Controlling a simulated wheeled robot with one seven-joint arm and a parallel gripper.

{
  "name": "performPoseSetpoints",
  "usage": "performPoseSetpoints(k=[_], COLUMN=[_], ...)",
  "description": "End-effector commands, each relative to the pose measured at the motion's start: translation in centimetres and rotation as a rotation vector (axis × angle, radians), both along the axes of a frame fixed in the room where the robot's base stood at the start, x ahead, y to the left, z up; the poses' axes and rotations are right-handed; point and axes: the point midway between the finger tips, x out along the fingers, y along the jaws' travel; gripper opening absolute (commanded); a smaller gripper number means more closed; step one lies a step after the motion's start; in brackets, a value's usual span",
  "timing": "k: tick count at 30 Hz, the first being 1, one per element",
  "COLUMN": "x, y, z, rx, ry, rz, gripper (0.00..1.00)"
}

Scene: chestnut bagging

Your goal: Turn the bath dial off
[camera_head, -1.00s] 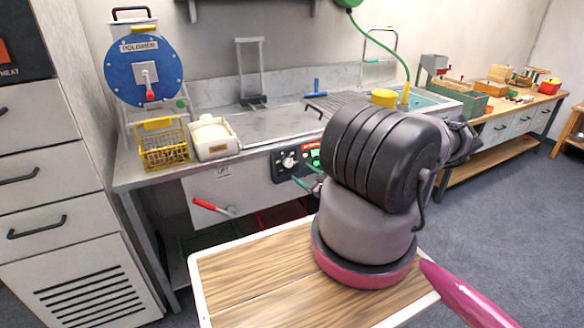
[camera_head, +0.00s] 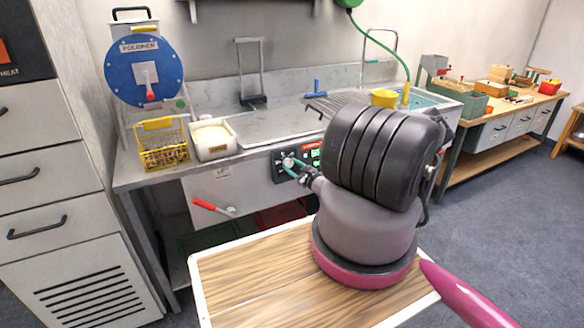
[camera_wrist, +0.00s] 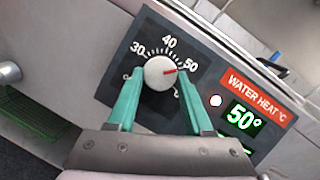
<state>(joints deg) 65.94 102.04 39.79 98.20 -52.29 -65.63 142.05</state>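The bath dial is a round white knob (camera_wrist: 160,72) with a red pointer, on a dark panel labelled WATER HEAT °C (camera_wrist: 262,92). The pointer is turned toward the 50 mark, and the green display (camera_wrist: 243,117) reads 50°. In the head view the dial (camera_head: 288,162) sits on the bench front, partly covered by my gripper (camera_head: 294,170). In the wrist view my gripper (camera_wrist: 160,82) is open, with one teal finger on each side of the knob. Gaps show between fingers and knob; I cannot tell how deep the tips reach.
A metal bench (camera_head: 270,128) runs along the wall above the panel. A red lever (camera_head: 212,208) sticks out to the left of the dial. A yellow wire basket (camera_head: 163,150) and a white tub (camera_head: 212,139) stand at the bench's left end.

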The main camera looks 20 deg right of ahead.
Motion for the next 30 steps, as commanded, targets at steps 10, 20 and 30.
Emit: performPoseSetpoints(k=[10, 20, 30], x=[-0.01, 0.05, 0.15], y=[-0.06, -0.27, -0.44], z=[0.04, 0.21, 0.47], rx=[-0.031, -0.226, -0.531], ry=[-0.001, -0.007, -0.017], rz=[0.01, 0.072, 0.171], gripper=[0.0, 0.0, 0.0])
